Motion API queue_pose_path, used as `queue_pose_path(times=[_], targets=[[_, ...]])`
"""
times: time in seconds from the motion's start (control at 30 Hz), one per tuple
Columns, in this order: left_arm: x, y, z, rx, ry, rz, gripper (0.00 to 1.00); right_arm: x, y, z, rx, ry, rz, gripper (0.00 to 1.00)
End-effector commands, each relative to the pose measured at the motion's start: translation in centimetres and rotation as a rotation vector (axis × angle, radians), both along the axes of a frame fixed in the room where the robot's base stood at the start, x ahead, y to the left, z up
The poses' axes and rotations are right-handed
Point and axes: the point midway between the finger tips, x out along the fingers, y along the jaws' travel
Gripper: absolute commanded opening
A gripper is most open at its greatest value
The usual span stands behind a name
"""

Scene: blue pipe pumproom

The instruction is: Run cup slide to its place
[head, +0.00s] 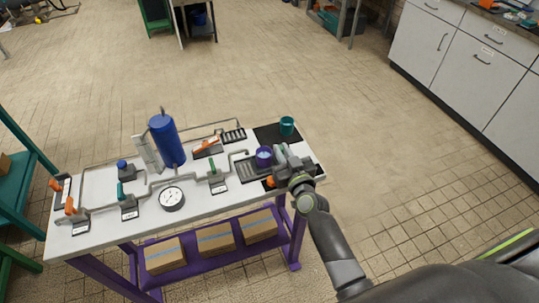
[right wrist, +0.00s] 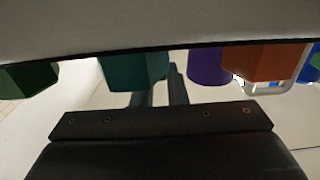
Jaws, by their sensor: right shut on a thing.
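A purple cup (head: 263,157) stands upright on a dark slotted grate at the right part of the white bench. In the right wrist view a purple shape (right wrist: 208,68) shows beside the grey fingers (right wrist: 160,90). A teal cup (head: 287,126) stands on a black mat (head: 268,134) behind the gripper. My left gripper is not in view.
The white bench (head: 110,190) carries grey pipes, a blue cylinder (head: 166,142), a round gauge (head: 172,198) and several coloured-handle valves. An orange part (head: 270,182) lies close below the gripper. Cardboard boxes (head: 212,237) sit on the purple lower shelf. The floor right of the bench is open.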

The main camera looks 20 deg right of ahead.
Motion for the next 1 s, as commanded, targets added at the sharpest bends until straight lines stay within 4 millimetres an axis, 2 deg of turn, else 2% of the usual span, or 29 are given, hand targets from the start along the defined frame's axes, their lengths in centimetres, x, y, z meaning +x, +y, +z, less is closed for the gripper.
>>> queue_pose_path(times=[0.03,0.1,0.3,0.6,0.63,0.67,1.0], targets=[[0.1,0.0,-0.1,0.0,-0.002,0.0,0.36,0.1,-1.2,-0.1,-0.008,0.0,0.0,0.0],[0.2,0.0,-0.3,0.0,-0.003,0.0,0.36,0.1,-2.3,-0.1,-0.006,0.0,0.0,0.0],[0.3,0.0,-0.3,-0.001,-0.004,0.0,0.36,0.1,-3.9,0.0,-0.002,0.0,0.0,0.0],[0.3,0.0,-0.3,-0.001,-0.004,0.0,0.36,0.2,-4.0,0.1,-0.002,-0.002,-0.002,0.0],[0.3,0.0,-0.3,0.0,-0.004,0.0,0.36,0.2,-4.0,0.1,-0.002,-0.002,-0.002,0.16],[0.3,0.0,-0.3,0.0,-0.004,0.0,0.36,0.2,-4.0,0.1,-0.002,-0.002,-0.002,0.2],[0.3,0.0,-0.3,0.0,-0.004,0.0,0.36,0.1,-4.0,0.0,-0.001,0.0,-0.001,0.22]])
